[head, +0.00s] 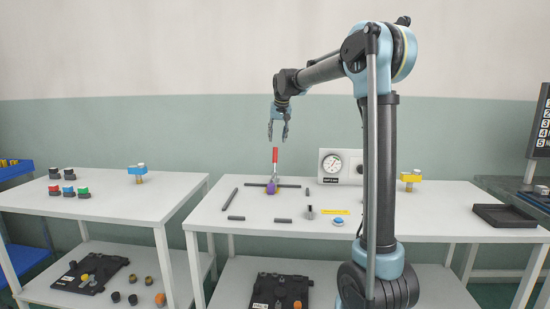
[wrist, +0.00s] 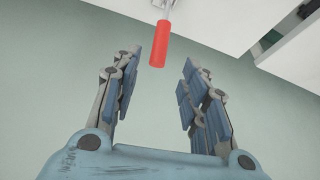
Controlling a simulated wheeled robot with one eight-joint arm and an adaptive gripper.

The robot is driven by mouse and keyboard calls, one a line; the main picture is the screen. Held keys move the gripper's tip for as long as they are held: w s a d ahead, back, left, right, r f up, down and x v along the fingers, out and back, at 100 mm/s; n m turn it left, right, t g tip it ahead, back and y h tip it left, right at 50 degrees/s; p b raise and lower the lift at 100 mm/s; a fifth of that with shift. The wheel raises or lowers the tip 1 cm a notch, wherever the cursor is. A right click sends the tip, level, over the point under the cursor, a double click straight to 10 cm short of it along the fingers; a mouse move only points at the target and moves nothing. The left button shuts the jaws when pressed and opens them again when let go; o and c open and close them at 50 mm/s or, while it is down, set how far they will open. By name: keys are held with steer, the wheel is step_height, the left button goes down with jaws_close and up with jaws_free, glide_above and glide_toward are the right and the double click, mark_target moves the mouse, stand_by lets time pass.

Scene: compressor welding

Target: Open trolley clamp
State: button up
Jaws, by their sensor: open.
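The trolley clamp has a red upright handle (head: 275,156) standing above the white table, with a metal shank below it and a purple piece (head: 271,187) at its foot. In the wrist view the red handle (wrist: 159,44) shows ahead, between the lines of the two fingers and past their tips. My gripper (head: 278,138) is open and empty, pointing down above the handle in the head view. In the wrist view my gripper (wrist: 170,65) has both fingers spread apart, not touching the handle. The clamp's base is mostly out of the wrist view.
The white table (head: 215,208) carries several dark bars (head: 229,198), a pressure gauge (head: 332,164), a yellow-topped part (head: 411,177) and a black tray (head: 503,216). A second white table (head: 120,205) stands left with coloured parts. Air around the gripper is free.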

mark_target(275, 151)
steer(key=x, duration=1.1)
steer(key=shift+f, duration=0.2)
jaws_close()
